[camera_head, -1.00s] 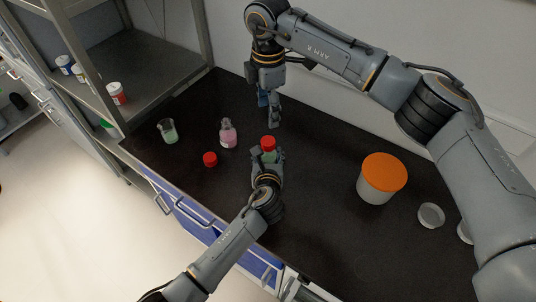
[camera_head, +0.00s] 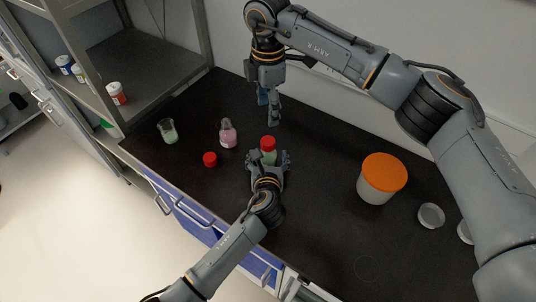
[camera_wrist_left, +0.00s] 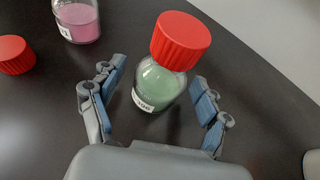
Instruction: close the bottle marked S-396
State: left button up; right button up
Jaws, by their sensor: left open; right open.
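A small glass bottle with green contents (camera_head: 268,157) stands on the dark bench and also shows in the left wrist view (camera_wrist_left: 158,84). Its label is partly readable, ending in what looks like "96". A red screw cap (camera_wrist_left: 180,41) sits on its mouth; I cannot tell whether it is tight. My left gripper (camera_wrist_left: 158,74) is open, with its fingers on either side of the bottle and gaps visible. My right gripper (camera_head: 269,110) is open and empty, behind the bottle and above the bench.
An uncapped bottle with pink contents (camera_head: 228,134) and a loose red cap (camera_head: 210,159) are to the left. A beaker with green liquid (camera_head: 168,131) stands farther left. A white tub with an orange lid (camera_head: 382,180) and a shallow dish (camera_head: 431,215) are to the right.

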pick_arm(q)
jog(key=v, duration=1)
jog(key=shift+s+r, duration=0.2)
jog(key=shift+s, duration=0.15)
